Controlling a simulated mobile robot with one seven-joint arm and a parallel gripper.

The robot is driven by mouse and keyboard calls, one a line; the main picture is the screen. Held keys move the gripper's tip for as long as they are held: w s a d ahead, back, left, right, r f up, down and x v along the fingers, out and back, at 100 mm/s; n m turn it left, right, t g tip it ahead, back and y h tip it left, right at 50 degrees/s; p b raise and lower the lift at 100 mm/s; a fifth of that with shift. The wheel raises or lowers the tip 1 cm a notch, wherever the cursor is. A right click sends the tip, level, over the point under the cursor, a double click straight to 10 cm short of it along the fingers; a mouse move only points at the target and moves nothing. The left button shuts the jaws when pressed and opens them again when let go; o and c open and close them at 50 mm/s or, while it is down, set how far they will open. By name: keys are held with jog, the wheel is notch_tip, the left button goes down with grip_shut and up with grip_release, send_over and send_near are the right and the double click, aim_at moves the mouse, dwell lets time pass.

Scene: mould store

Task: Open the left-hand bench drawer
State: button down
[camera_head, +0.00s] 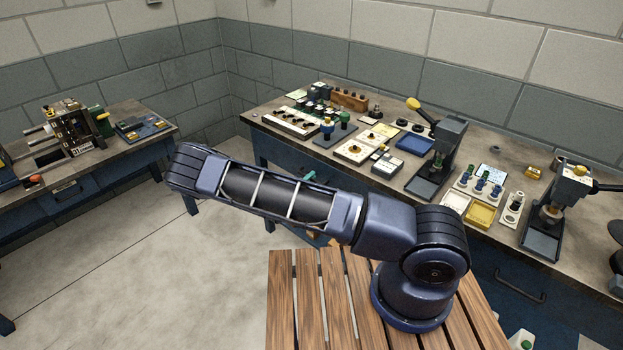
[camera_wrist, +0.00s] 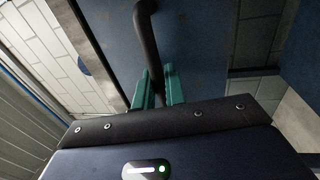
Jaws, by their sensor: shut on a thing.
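In the wrist view a dark bar handle (camera_wrist: 148,40) stands out from a blue drawer front (camera_wrist: 200,50). My gripper (camera_wrist: 158,88) has its two teal fingers on either side of the handle's lower part and is shut on it. In the head view only a small teal bit of the gripper (camera_head: 309,176) shows past my arm, by the front of the long bench (camera_head: 262,130). My arm hides this drawer front and handle there. I cannot tell how far the drawer is out.
Another dark drawer handle (camera_head: 520,288) is on the long bench's right part. Its top carries presses, trays and small parts. A second bench (camera_head: 90,165) stands at the left. A slatted wooden surface (camera_head: 310,300) lies under my arm's base. The floor (camera_head: 150,270) between is clear.

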jog(key=r+v, duration=0.3)
jog(key=v, duration=1.5)
jog(key=shift+s, duration=0.25)
jog(key=shift+a+r, duration=0.1)
jog(key=shift+a, duration=0.05)
jog(key=c, duration=1.8)
grip_release()
jog(key=v, duration=1)
jog(key=shift+s+a, duration=0.25)
